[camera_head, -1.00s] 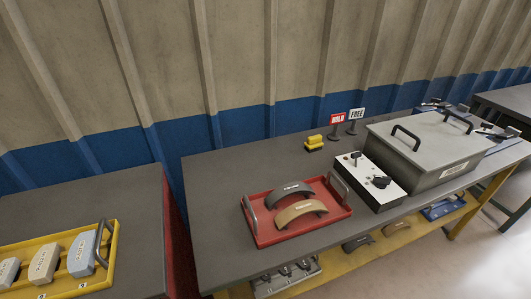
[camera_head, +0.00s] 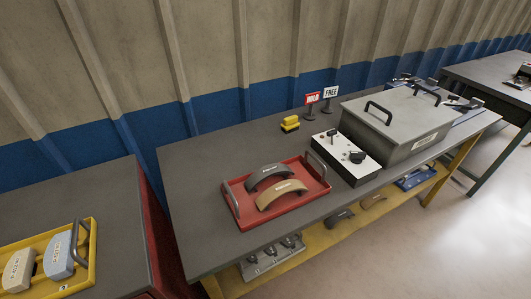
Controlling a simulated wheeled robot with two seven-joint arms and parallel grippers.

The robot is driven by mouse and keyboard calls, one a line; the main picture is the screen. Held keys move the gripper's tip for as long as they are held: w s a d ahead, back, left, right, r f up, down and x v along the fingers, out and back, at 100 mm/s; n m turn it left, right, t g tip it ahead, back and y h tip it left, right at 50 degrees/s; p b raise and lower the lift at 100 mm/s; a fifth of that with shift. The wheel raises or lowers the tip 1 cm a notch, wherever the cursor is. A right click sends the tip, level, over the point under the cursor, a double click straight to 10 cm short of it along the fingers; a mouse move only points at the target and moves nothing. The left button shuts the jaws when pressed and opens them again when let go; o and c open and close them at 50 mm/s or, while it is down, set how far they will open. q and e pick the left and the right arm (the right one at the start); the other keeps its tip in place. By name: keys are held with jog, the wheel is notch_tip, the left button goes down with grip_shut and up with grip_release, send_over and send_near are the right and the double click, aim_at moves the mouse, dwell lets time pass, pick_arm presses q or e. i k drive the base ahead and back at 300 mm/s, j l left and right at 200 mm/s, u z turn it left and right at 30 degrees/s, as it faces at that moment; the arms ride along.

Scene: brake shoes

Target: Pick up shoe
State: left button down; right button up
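Two curved brake shoes lie side by side in a red tray on the middle workbench. The dark grey shoe (camera_head: 268,174) is at the back and the tan shoe (camera_head: 281,193) is in front of it. The red tray (camera_head: 247,219) has a grey handle at each end. Two more curved pieces, one dark (camera_head: 340,216) and one tan (camera_head: 373,200), rest on the yellow lower shelf. Neither of my grippers shows in this view.
A grey lidded box (camera_head: 408,149) and a white control box (camera_head: 345,163) stand right of the tray. HOLD (camera_head: 312,98) and FREE (camera_head: 331,92) signs stand behind. A yellow tray (camera_head: 86,271) with pale blocks sits on the left bench. The bench's left part is clear.

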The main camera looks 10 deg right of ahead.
aim_at(264, 171)
jog(key=z, duration=1.65)
jog(key=i+l+u, duration=0.1)
jog(key=u, duration=0.4)
jog(key=i+l+u, duration=0.25)
jog(key=u, duration=0.25)
jog(key=i+l+u, duration=0.15)
jog(key=u, duration=0.3)
jog(key=l+u, duration=0.5)
jog(key=i+l+u, duration=0.1)
jog(key=l+u, duration=0.15)
jog(key=u, duration=0.25)
jog(key=l+u, duration=0.35)
jog(key=u, duration=0.15)
jog(key=k+l+u, duration=0.1)
jog(key=l+u, duration=0.2)
jog(key=u, duration=0.2)
